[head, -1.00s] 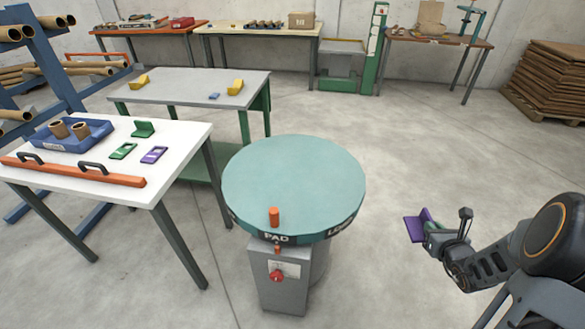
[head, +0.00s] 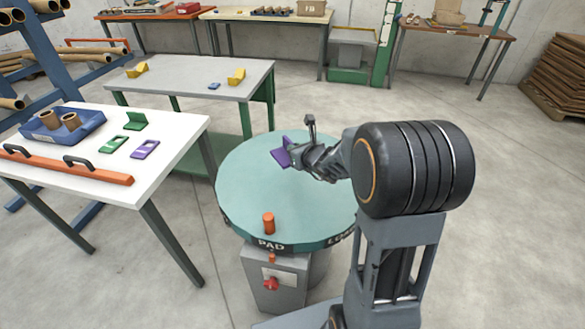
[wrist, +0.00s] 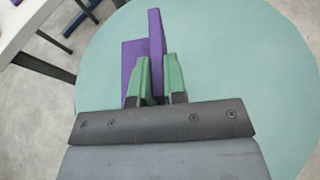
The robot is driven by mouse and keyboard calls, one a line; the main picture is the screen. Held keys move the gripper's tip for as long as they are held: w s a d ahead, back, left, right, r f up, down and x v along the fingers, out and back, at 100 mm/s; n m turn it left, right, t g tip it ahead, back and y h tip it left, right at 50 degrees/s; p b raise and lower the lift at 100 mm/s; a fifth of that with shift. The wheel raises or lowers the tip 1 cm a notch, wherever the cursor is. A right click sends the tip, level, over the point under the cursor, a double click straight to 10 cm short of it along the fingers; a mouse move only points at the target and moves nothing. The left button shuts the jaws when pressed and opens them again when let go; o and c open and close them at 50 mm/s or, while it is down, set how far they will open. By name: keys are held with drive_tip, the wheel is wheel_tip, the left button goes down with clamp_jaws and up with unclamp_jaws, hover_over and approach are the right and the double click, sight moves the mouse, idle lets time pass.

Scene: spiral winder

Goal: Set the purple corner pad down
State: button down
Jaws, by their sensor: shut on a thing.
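The purple corner pad (head: 282,154) is an L-shaped piece in my gripper (head: 294,154), over the teal round turntable (head: 250,190). In the wrist view the pad (wrist: 136,62) shows one upright face and one flatter face. My gripper's green fingers (wrist: 160,80) are shut on the upright face. In the head view the pad is over the far middle part of the turntable. I cannot tell whether it touches the surface.
An orange peg (head: 268,223) stands at the turntable's near edge, by the word PAD. The white table (head: 180,142) at left holds a green corner pad (head: 135,121), two flat tags, a blue tray (head: 65,128) and an orange bar. Much of the turntable top is clear.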

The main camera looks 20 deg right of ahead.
drive_tip(key=w+d+f, duration=0.1)
drive_tip(key=d+f, duration=0.1)
drive_tip(key=d, duration=0.1)
drive_tip(key=w+d+f, duration=0.2)
drive_tip(key=d+f, duration=0.1)
drive_tip(key=d, duration=0.1)
drive_tip(key=w+d+f, duration=0.1)
drive_tip(key=d+f, duration=0.2)
drive_tip(key=d, duration=0.1)
drive_tip(key=shift+w+f+p, duration=0.15)
drive_tip(key=shift+w+p, duration=0.05)
drive_tip(key=shift+p, duration=0.1)
drive_tip(key=shift+w+d+f, duration=0.1)
drive_tip(key=shift+d+f, duration=0.2)
drive_tip(key=shift+f, duration=0.1)
drive_tip(key=shift+d+f, duration=0.1)
drive_tip(key=shift+f, duration=1.5)
drive_tip(key=shift+f, duration=0.1)
drive_tip(key=shift+f+b, duration=0.1)
drive_tip(key=shift+b, duration=0.3)
drive_tip(key=c, duration=1.2)
unclamp_jaws()
drive_tip(key=shift+o, duration=0.2)
